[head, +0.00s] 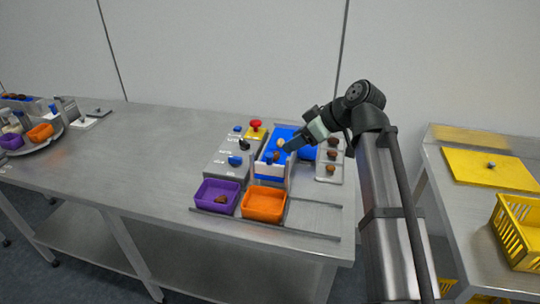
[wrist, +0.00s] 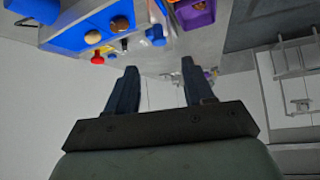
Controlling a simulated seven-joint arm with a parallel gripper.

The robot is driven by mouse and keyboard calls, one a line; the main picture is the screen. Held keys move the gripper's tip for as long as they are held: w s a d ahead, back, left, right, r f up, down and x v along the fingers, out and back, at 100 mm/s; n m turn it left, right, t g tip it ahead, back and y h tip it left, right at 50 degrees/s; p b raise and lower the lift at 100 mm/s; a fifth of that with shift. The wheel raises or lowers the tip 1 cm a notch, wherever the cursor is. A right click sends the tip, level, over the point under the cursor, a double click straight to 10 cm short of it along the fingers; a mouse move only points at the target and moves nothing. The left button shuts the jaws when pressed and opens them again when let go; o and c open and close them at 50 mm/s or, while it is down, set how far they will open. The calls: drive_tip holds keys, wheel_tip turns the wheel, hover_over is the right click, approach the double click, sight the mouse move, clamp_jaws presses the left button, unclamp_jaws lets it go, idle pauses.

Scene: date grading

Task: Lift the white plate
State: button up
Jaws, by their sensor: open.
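A pale, whitish plate-like piece (head: 269,170) shows at the front end of the blue tray (head: 272,147) on the steel table; I cannot tell for certain that it is the white plate. Another pale flat strip (head: 321,172) with several brown dates lies right of the tray. My gripper (head: 289,146) is over the blue tray, its fingers pointing left, close to a pale date and a brown date. In the wrist view my gripper (wrist: 158,67) has its fingers apart with nothing between them. No plate shows clearly in the wrist view.
A grey panel with blue knobs (head: 235,161) and a red button (head: 255,124) stands left of the tray. A purple bin (head: 217,206) with a dark date and an orange bin (head: 264,217) are in front. A yellow crate (head: 517,234) is far right. The table's left middle is clear.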

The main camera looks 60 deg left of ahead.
sight(270, 155)
drive_tip(key=x, duration=1.1)
drive_tip(key=shift+s+a+f, duration=0.1)
drive_tip(key=shift+f, duration=0.05)
drive_tip(key=shift+c, duration=0.2)
clamp_jaws()
